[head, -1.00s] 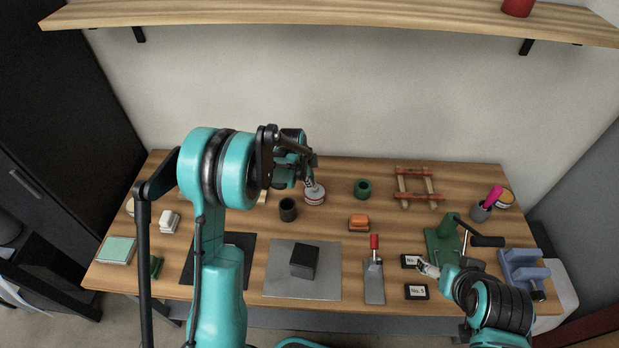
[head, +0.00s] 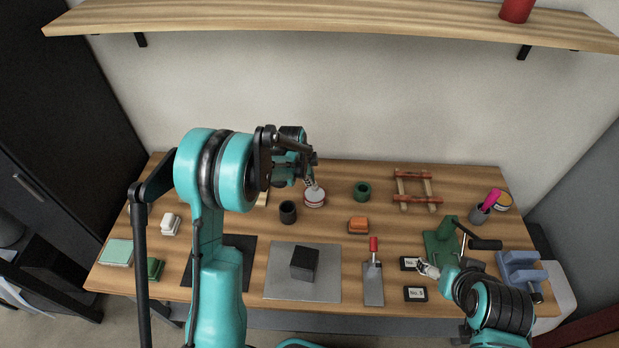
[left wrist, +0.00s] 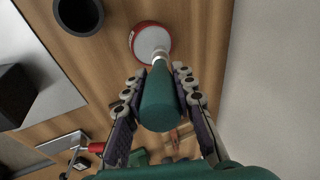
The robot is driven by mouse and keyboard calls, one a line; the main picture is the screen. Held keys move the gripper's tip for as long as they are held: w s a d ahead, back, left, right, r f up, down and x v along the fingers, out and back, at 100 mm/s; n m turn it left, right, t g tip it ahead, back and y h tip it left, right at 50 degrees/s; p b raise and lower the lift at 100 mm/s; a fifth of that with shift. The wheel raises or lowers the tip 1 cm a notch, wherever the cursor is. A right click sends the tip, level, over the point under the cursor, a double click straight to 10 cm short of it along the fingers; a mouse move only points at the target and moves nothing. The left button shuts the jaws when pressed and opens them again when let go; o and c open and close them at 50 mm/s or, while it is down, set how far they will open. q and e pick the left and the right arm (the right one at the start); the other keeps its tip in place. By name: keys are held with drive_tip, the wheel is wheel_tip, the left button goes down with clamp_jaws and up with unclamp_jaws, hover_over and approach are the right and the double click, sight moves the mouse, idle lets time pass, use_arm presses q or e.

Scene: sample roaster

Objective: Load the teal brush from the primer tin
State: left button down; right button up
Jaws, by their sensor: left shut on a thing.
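The primer tin (head: 314,201), red with a white top, stands on the table beyond my left gripper. It also shows at the top of the left wrist view (left wrist: 150,42). My left gripper (head: 308,174) is shut on the teal brush (left wrist: 159,100), with a finger on each side of its thick handle. The brush's pale end points at the tin and overlaps its near rim in the wrist view. I cannot tell whether it touches the white inside. My right gripper (head: 428,269) is low at the right by the labelled cards; its jaw state is unclear.
A dark cup (head: 288,212) stands just left of the tin, and a green ring-shaped cup (head: 362,190) to its right. An orange block (head: 358,225) and a dark block (head: 303,263) on a grey mat (head: 286,288) lie nearer. A shelf (head: 330,22) hangs above.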

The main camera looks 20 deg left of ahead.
use_arm(q)
drive_tip(key=shift+r+p, duration=1.3)
drive_tip(key=shift+r, duration=1.05)
drive_tip(key=shift+s+d+f+n, duration=0.15)
drive_tip(key=shift+s+n, duration=0.15)
drive_tip(key=s+d+f+n+g+y+b, duration=0.1)
drive_tip(key=s+d+n+y, duration=0.1)
drive_tip(key=s+n, duration=0.5)
drive_tip(key=s+d+f+n+g+y+b, duration=0.1)
drive_tip(key=s+n+y, duration=0.1)
drive_tip(key=s+n, duration=0.6)
drive_tip(key=shift+s+d+y, duration=0.3)
drive_tip(key=shift+s+d, duration=0.05)
drive_tip(key=shift+s, duration=0.6)
